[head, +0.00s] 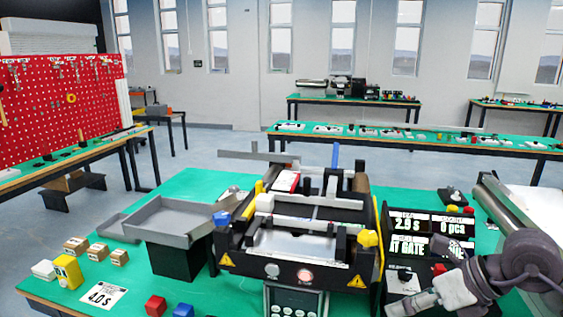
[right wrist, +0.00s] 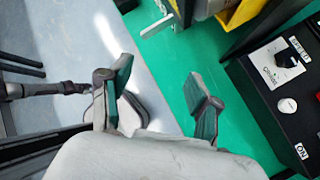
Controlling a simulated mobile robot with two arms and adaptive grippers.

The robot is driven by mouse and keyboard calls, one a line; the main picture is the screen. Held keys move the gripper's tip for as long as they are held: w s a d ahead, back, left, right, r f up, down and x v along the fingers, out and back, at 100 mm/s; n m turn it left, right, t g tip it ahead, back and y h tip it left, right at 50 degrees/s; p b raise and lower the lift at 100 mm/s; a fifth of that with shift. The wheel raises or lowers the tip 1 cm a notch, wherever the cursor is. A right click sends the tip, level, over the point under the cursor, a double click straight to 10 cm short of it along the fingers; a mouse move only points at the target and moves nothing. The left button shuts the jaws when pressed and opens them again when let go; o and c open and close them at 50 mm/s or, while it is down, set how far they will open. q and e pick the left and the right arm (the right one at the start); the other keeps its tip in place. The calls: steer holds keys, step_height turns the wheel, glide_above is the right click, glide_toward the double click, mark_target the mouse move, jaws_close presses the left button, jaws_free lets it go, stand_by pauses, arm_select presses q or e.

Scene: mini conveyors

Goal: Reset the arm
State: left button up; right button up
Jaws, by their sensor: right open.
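My right arm comes in from the right edge in the head view, and its gripper (head: 408,300) is low at the lower right, in front of the black display unit (head: 408,222). In the right wrist view the two fingers of the right gripper (right wrist: 157,92) are spread apart with nothing between them. Green table top and grey floor show beyond the fingers. My left arm and gripper are not seen in either view.
The mini conveyor (head: 300,225) stands mid-table, with a grey tray (head: 165,222) on its left. Small boxes, red and blue cubes and a card lie at the front left. A black control box (right wrist: 275,85) with a knob is right of the gripper in the wrist view.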

steer(key=s+a+r+m+t+y, duration=0.2)
steer(key=a+r+m+t+y, duration=0.25)
steer(key=a+r+y, duration=0.6)
steer(key=w+d+f+m+t+h, duration=0.25)
steer(key=m+t+h, duration=0.3)
steer(key=m, duration=0.45)
steer(key=w+d+f+m+t+h, duration=0.1)
steer(key=d+m+t+h, duration=0.25)
steer(key=m+t, duration=0.5)
steer(key=s+d+f+m+g+h, duration=0.1)
steer(key=d+f+m+g+h, duration=0.3)
steer(key=f+m, duration=0.35)
steer(key=s+d+f+m+g+h, duration=0.25)
steer(key=f+m+h, duration=0.35)
steer(key=f, duration=0.3)
steer(key=s+a+f+m+g+y, duration=0.2)
steer(key=s+a+f+m+g, duration=0.15)
steer(key=s+f+g, duration=1.25)
steer(key=s+f+t, duration=0.1)
steer(key=s+f, duration=0.2)
steer(key=f, duration=1.1)
steer(key=s+f+t, duration=0.1)
steer(key=s+f, duration=0.1)
steer(key=f, duration=1.1)
steer(key=s+d+f+g, duration=0.1)
steer(key=s+d+f, duration=0.2)
steer(key=s+f, duration=1.2)
steer(key=shift+s+f+n+h, duration=0.35)
steer(key=shift+s+n, duration=0.05)
steer(key=shift+s, duration=0.45)
